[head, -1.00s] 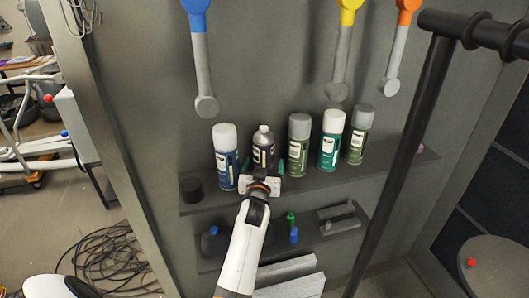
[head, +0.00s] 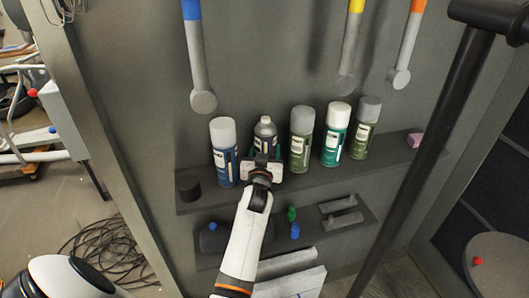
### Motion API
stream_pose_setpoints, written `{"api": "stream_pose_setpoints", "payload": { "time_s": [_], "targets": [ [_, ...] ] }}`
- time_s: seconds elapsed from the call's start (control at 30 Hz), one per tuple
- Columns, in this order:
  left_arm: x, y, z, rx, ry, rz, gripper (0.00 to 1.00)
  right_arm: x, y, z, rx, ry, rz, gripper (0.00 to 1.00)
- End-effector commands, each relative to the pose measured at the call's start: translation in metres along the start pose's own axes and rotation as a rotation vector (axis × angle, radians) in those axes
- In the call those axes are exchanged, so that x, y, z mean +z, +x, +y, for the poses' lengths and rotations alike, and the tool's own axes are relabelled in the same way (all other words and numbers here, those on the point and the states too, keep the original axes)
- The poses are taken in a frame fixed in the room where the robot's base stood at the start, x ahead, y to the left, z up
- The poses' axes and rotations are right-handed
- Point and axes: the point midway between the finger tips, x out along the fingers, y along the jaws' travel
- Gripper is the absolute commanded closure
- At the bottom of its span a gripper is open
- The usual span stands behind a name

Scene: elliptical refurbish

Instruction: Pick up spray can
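A dark spray can (head: 265,134) with a grey top and no tall cap stands on the upper shelf (head: 330,179), second from the left in a row of cans. The fingers look spread wider than the can. The can's base is hidden behind the gripper. My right gripper is not in view.
A blue can (head: 225,160) with a white cap stands close on the left. A green can (head: 300,143), a teal can (head: 334,139) and a dark green can (head: 362,133) stand on the right. A black cylinder (head: 189,187) is at the shelf's left end. A black pole (head: 415,165) stands at right.

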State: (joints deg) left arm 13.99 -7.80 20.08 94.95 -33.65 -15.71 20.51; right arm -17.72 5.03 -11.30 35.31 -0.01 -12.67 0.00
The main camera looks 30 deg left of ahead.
Motion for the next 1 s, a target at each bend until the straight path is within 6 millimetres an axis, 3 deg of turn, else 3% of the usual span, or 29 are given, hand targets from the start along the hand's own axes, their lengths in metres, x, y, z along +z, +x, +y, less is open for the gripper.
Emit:
{"api": "stream_pose_setpoints", "payload": {
  "time_s": [0.17,0.37,0.6,1.0],
  "targets": [
    [-0.006,-0.001,0.001,0.003,0.001,0.016,0.72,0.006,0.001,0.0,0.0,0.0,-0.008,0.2],
    [0.012,0.0,0.001,0.003,0.003,0.011,0.72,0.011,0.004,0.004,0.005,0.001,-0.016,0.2],
    [0.062,0.001,0.001,0.002,0.0,0.003,0.72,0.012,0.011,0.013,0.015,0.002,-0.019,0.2],
    [0.148,0.001,0.0,0.001,-0.001,0.002,0.72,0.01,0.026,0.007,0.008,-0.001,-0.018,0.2]
  ]
}}
